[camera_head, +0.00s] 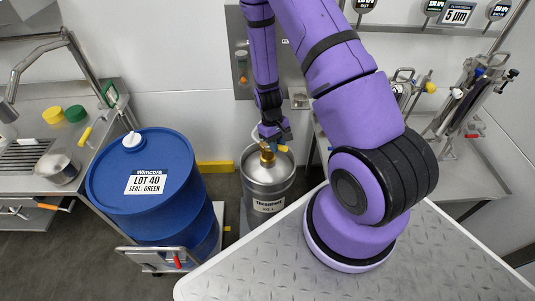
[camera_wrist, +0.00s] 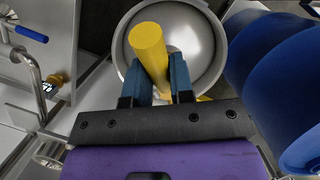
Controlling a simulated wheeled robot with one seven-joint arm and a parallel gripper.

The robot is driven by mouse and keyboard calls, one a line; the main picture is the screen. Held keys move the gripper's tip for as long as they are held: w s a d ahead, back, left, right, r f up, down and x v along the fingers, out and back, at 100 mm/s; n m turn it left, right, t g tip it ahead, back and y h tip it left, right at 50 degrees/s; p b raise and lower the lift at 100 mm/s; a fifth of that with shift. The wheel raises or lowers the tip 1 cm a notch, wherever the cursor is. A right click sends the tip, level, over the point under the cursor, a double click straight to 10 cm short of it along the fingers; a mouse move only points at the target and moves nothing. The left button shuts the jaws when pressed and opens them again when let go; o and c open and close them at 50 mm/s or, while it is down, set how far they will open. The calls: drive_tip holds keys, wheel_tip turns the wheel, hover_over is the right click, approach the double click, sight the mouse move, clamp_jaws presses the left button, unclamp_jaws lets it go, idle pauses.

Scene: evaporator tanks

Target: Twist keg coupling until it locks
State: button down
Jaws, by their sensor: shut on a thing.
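The steel keg (camera_head: 267,184) stands on the floor right of the blue drum in the head view. Its domed top (camera_wrist: 199,45) fills the middle of the wrist view. A brass keg coupling (camera_head: 267,154) sits at the keg's top centre, partly hidden by my gripper. My gripper (camera_head: 275,135) is above the keg. In the wrist view its two blue fingers (camera_wrist: 166,72) are shut on the yellow handle (camera_wrist: 149,45), one on each side. The handle hides the coupling's body there, so I cannot tell how it is seated.
A blue drum (camera_head: 145,205) on a cart stands close left of the keg; it also shows at right in the wrist view (camera_wrist: 275,75). A steel sink counter (camera_head: 35,125) is at left. A metal bench (camera_head: 465,180) with fittings is at right.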

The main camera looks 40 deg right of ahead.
drive_tip(key=shift+a+m, duration=0.35)
drive_tip(key=shift+m, duration=0.35)
drive_tip(key=shift+w+a+m+y, duration=0.1)
drive_tip(key=shift+a+m+y, duration=0.3)
drive_tip(key=shift+m, duration=0.4)
drive_tip(key=shift+w+a+m+y, duration=0.1)
drive_tip(key=shift+a+m+y, duration=0.2)
drive_tip(key=shift+m, duration=0.5)
drive_tip(key=shift+w+a+m, duration=0.15)
drive_tip(key=shift+a+m, duration=0.15)
drive_tip(key=shift+m, duration=0.4)
